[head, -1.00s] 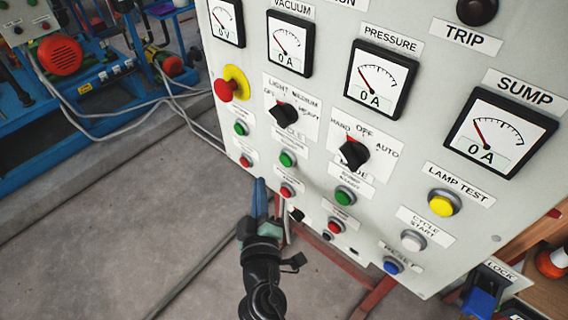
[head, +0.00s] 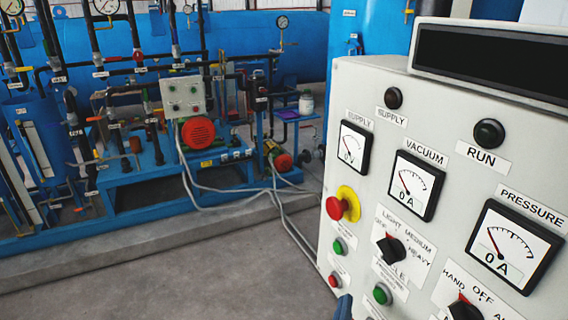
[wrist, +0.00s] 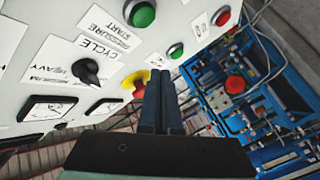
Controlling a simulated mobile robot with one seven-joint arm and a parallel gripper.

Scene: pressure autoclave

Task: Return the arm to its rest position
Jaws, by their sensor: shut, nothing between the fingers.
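My gripper (wrist: 160,74) is in the middle of the wrist view, its two dark blue fingers shut together with nothing between them. In the head view only a blue fingertip (head: 343,307) shows at the bottom edge; the rest of my arm is out of that picture. The grey control panel (head: 350,95) fills the right of the head view. In the wrist view the panel lies at upper left, and the fingertips overlap the red and yellow emergency stop (wrist: 136,82) in the picture. I cannot tell the gap between fingers and panel.
The panel carries gauges, black selector knobs (head: 391,249) and green buttons (head: 382,293). A blue pump skid (head: 150,190) with pipes and a red motor (head: 198,133) stands behind at left. Cables (head: 230,193) run across to the panel. The grey floor (head: 190,270) in front is clear.

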